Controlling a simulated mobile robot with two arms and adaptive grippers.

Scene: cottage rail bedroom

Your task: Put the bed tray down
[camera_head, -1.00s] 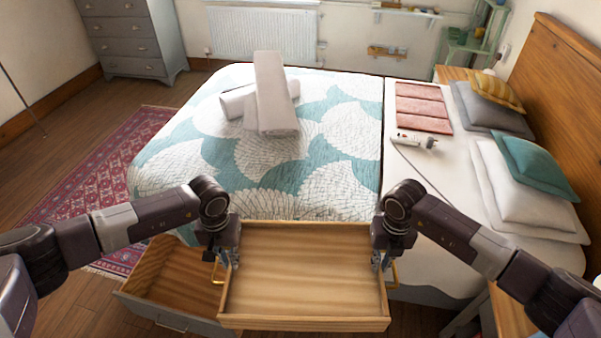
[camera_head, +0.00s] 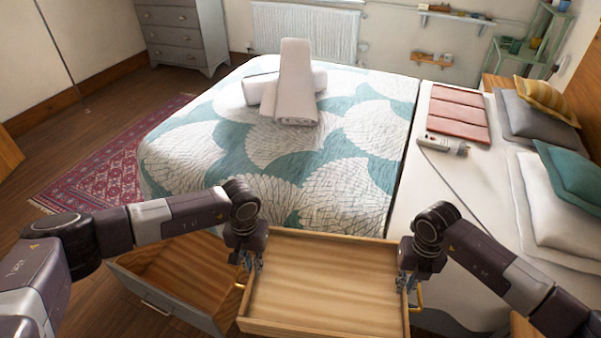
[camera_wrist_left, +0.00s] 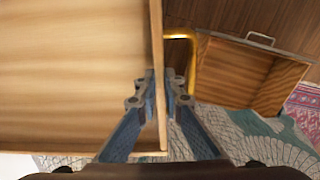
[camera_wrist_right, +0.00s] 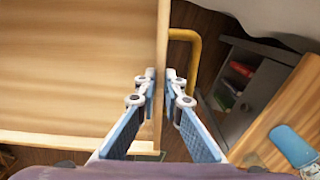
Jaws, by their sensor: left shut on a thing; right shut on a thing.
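The wooden bed tray (camera_head: 325,281) is held level between my two grippers, at the near side of the bed. It is empty and has a brass handle on each side. My left gripper (camera_head: 252,268) is shut on its left wall; in the left wrist view the fingers (camera_wrist_left: 162,95) pinch the wall beside the brass handle (camera_wrist_left: 185,38). My right gripper (camera_head: 408,276) is shut on its right wall; in the right wrist view the fingers (camera_wrist_right: 162,92) straddle that wall next to the other handle (camera_wrist_right: 193,60). What lies directly under the tray is hidden.
An open wooden drawer (camera_head: 150,262) juts out left of and below the tray. The patterned quilt (camera_head: 290,155) has rolled white towels (camera_head: 293,85) farther back and a clear near part. A remote-like white device (camera_head: 443,144) and pink folded cloth (camera_head: 460,112) lie to the right.

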